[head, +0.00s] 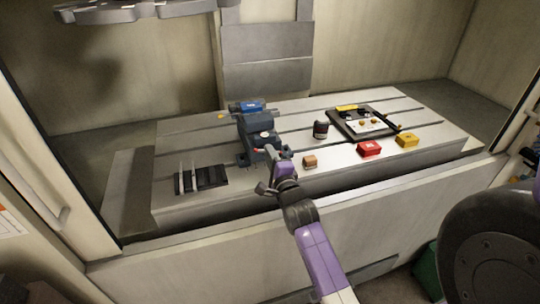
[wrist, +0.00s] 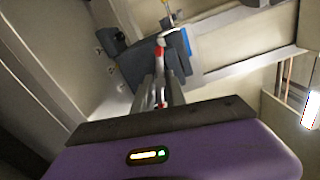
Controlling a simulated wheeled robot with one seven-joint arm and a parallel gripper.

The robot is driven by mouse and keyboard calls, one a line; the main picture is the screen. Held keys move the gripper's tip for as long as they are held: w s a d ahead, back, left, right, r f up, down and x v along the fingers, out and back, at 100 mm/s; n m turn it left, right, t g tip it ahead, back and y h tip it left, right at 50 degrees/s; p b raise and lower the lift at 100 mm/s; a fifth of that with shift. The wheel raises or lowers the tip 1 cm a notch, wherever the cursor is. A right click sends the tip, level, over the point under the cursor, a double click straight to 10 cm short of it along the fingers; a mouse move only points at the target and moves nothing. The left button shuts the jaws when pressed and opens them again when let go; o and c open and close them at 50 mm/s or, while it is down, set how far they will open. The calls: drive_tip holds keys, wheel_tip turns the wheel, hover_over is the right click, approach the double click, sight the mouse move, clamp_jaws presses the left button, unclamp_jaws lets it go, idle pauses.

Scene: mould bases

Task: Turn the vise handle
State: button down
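The dark blue-grey vise (head: 257,128) stands on the slotted machine table. It also shows in the wrist view (wrist: 135,65). The vise handle (wrist: 161,43), a light rod with red parts, lies at the front of the vise. In the head view only a small red bit of the handle (head: 258,150) shows, beside my fingers. My gripper (head: 271,150) reaches up to the vise front. In the wrist view its two grey fingers (wrist: 161,80) stand apart, with the handle running in the gap between them. Contact on both sides cannot be made out.
A black strip with upright pins (head: 210,178) lies left of the vise. To the right are a small orange-brown block (head: 309,162), a dark can (head: 320,130), a red box (head: 369,149), a yellow box (head: 407,140) and a black tray (head: 340,122). The cabinet's front wall is below my arm.

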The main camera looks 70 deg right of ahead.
drive_tip(key=shift+f+n+b, duration=0.1)
drive_tip(key=shift+n+b, duration=0.2)
drive_tip(key=shift+n, duration=0.1)
drive_tip(key=n+b, duration=0.1)
drive_tip(key=n, duration=0.2)
drive_tip(key=n+b, duration=0.1)
drive_tip(key=n, duration=0.4)
drive_tip(key=shift+n, duration=0.3)
drive_tip(key=n, duration=0.9)
drive_tip(key=n+p, duration=0.1)
drive_tip(key=n, duration=0.3)
drive_tip(key=shift+n+p, duration=0.3)
drive_tip(key=n+p, duration=0.1)
drive_tip(key=n, duration=0.3)
drive_tip(key=n+p, duration=0.2)
drive_tip(key=n, duration=0.3)
drive_tip(key=shift+n, duration=0.4)
drive_tip(key=shift+n+p, duration=0.45)
drive_tip(key=shift+n, duration=1.45)
